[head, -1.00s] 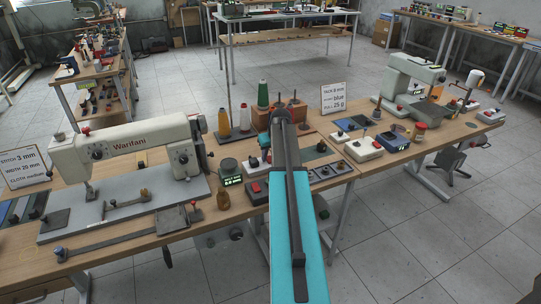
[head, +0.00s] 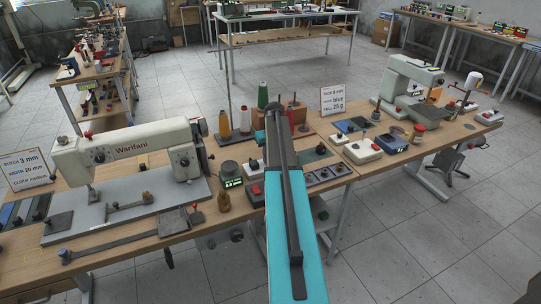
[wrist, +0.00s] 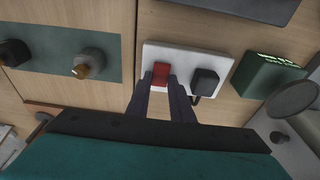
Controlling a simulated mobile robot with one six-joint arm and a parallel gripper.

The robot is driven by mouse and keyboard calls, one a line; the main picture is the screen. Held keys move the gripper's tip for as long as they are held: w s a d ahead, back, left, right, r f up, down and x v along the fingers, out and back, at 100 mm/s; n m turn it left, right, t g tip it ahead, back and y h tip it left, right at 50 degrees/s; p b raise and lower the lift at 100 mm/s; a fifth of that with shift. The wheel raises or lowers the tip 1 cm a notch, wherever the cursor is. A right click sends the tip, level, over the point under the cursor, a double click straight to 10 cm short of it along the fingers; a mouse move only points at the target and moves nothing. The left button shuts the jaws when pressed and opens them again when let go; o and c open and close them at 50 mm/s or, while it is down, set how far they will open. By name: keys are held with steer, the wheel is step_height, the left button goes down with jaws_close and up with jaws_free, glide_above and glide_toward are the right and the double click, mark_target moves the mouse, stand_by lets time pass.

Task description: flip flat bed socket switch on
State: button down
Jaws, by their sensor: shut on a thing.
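The socket is a white plate (wrist: 188,55) with a red rocker switch (wrist: 161,74) on its left and a black plug (wrist: 205,81) on its right in the wrist view. My gripper (wrist: 163,86) reaches up to the plate, with its two dark fingers on either side of the red switch's lower part, closed on it. Which way the switch is tipped I cannot tell. The flat-bed sewing machine (head: 125,150) stands to the left.
A small box with a green display (wrist: 268,72) stands close right of the socket in the wrist view. A panel with knobs (wrist: 65,55) lies to the left.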

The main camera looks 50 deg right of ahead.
steer(key=shift+w+d+g+y+p, duration=0.15)
steer(key=shift+w+g+y+p, duration=0.15)
steer(key=shift+g+p, duration=0.45)
steer(key=c, duration=1.6)
jaws_free()
steer(key=shift+o, duration=0.2)
steer(key=shift+r, duration=0.1)
step_height(320, 180, up, 14)
steer(key=b, duration=0.3)
steer(key=shift+s+f, duration=0.2)
steer(key=shift+s, duration=0.05)
steer(key=shift+r, duration=0.1)
